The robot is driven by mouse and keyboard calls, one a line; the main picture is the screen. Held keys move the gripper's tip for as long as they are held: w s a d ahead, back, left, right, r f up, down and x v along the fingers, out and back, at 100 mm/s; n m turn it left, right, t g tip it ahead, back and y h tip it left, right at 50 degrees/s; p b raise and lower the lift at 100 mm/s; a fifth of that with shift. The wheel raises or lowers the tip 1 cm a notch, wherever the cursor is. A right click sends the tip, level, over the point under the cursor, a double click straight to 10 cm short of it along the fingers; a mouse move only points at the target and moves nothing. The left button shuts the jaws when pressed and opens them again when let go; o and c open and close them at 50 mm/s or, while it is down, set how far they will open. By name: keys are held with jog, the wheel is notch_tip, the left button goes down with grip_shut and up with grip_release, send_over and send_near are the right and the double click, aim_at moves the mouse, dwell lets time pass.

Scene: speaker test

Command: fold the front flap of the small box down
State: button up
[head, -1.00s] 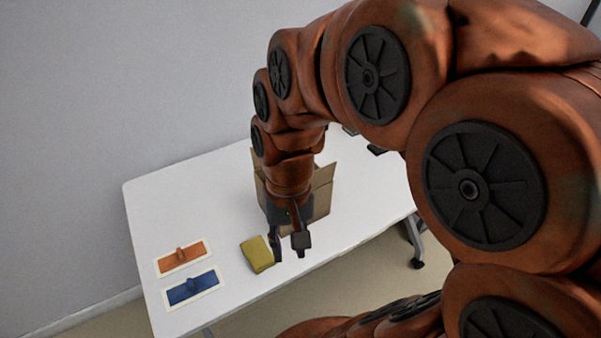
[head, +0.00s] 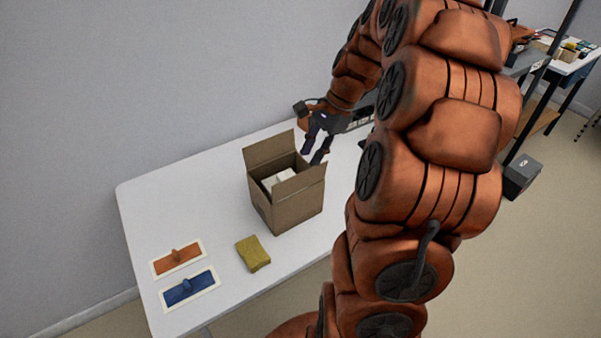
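The small brown cardboard box (head: 288,209) stands on the white table, its top open. Its back flap (head: 268,149) stands raised. The front flap (head: 300,186), on the side toward the camera, also looks raised. Something white (head: 278,179) shows inside the box. My gripper (head: 314,155) is beyond the box's right rear side, with its dark fingers spread apart and nothing seen between them. It looks close to the box, but I cannot tell how far apart they are. The side flaps are not clear.
A yellow sponge (head: 252,254) lies left of the box. Dark equipment stands behind my arm.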

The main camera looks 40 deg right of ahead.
aim_at(301, 174)
jog(key=shift+p+x, duration=0.9)
jog(key=shift+x, duration=2.75)
jog(key=shift+c, duration=0.3)
grip_shut()
